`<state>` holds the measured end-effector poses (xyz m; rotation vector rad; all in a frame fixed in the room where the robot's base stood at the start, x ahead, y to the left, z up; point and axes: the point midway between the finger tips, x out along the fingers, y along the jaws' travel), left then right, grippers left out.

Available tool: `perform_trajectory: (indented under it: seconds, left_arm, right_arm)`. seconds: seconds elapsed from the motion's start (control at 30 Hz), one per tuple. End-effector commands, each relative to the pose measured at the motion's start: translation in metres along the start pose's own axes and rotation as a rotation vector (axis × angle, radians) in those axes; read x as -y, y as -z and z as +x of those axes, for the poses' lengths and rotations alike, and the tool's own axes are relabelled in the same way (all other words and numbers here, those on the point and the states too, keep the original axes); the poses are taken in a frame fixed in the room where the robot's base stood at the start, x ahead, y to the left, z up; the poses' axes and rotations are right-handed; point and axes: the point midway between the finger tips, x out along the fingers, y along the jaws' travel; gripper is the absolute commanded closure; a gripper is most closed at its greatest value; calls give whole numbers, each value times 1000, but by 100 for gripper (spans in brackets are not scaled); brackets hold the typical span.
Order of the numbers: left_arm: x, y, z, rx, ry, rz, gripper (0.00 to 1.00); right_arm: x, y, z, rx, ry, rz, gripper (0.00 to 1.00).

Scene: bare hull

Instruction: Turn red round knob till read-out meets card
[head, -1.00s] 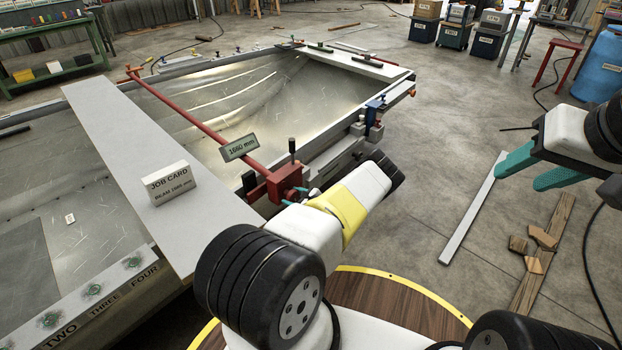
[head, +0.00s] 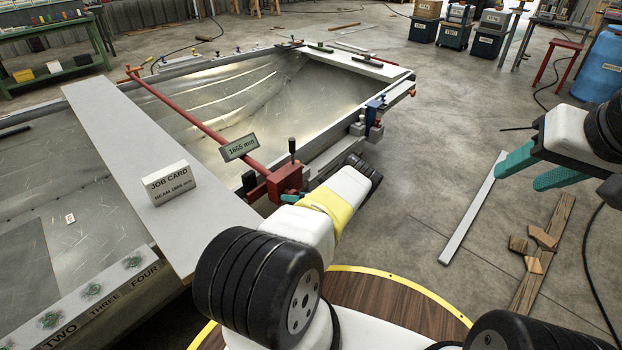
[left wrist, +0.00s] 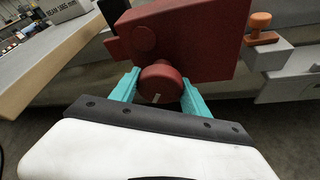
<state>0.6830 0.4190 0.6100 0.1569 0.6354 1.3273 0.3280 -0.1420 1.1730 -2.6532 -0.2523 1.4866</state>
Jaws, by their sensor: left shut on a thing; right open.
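The red round knob (left wrist: 160,80) with a pale mark shows in the left wrist view, under a red box (left wrist: 185,40). My left gripper (left wrist: 158,92) is shut on the knob, one teal finger on each side. In the head view the red box (head: 284,180) sits at the near end of a red bar, and my arm hides the knob. The read-out (head: 239,148) on the bar shows 1665 mm. The job card (head: 170,184) stands on the pale plank; its small print seems to say beam 1665 mm. My right gripper (head: 517,178) is open and empty at the right.
The pale plank (head: 135,165) lies across the metal hull (head: 215,90). A black-handled lever (head: 292,148) stands up beside the red box. A pale strip (head: 472,210) and wooden pieces (head: 540,245) lie on the floor at the right. Open floor lies between.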

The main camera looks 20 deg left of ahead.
Motion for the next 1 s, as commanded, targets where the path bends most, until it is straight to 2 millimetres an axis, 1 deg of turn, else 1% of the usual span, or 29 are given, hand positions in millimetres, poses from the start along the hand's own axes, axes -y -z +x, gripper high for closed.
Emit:
perform_trajectory:
  seconds: [0.23, 0.63, 0.67, 0.73, 0.77, 1.0]
  left_arm:
    - [1, 0, 0, 1, -15, 44, 86]
    - [1, 0, 0, 1, -17, 48, 86]
    - [1, 0, 0, 1, -16, 48, 42]
    - [1, 0, 0, 1, -17, 48, 28]
    - [1, 0, 0, 1, -17, 48, 25]
    - [0, 0, 0, 1, -18, 47, 25]
  right_arm:
    - [0, 0, 0, 0, 0, 0, 53]
    - [0, 0, 0, 0, 0, 0, 53]
    - [0, 0, 0, 0, 0, 0, 53]
    - [0, 0, 0, 0, 0, 0, 53]
    - [0, 0, 0, 0, 0, 0, 53]
    - [0, 0, 0, 0, 0, 0, 53]
